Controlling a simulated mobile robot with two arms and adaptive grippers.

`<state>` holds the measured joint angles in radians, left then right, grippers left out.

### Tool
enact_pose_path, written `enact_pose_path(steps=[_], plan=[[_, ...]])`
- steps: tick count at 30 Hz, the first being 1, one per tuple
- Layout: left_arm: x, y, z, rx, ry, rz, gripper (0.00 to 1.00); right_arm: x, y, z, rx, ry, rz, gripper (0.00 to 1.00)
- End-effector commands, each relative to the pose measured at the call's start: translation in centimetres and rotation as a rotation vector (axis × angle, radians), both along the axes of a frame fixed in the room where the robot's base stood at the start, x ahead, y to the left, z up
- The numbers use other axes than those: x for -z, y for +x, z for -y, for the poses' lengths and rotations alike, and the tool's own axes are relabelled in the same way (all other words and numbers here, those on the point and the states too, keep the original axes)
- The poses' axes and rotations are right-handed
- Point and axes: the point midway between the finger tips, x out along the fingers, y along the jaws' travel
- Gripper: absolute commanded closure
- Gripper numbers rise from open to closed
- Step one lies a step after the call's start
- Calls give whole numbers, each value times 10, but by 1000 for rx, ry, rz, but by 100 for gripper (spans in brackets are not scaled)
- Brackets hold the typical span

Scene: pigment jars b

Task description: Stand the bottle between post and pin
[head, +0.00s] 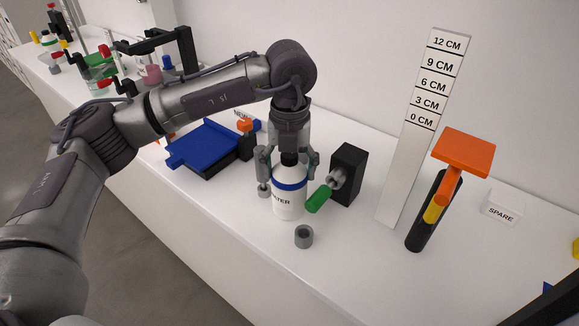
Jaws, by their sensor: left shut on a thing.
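The white bottle (288,203) has a blue band, a black cap and a label partly reading "TER". My left gripper (288,176) reaches down from above and is shut on the bottle's upper part, one finger on each side. The bottle is upright; I cannot tell whether its base touches the table. A black block (350,165), perhaps the post, stands to its right. A green rod (319,199), perhaps the pin, sticks out from a grey fitting on the block toward the bottle. I cannot tell if rod and bottle touch. My right gripper is not in view.
A grey ring (304,237) sits just in front of the bottle. A blue tray-like piece (208,146) lies left. A white scale board (408,150), an orange-topped black stand (424,225) and a "SPARE" block (502,209) are right. The front right table (370,280) is clear.

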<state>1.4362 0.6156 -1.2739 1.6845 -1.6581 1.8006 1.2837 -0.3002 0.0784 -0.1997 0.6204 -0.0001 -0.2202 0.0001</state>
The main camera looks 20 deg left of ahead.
Motion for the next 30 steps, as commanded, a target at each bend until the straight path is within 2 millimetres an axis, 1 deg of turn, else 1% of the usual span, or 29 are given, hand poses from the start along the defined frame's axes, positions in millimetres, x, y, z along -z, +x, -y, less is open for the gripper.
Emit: enact_pose_path(steps=[5,6,10,22,30], plan=[[5,0,0,0,0,0,66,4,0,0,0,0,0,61],[4,0,0,0,-1,1,21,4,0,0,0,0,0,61],[4,0,0,0,0,0,0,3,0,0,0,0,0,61],[2,0,0,0,0,0,0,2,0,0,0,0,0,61],[-19,0,0,0,-2,1,0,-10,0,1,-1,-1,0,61]])
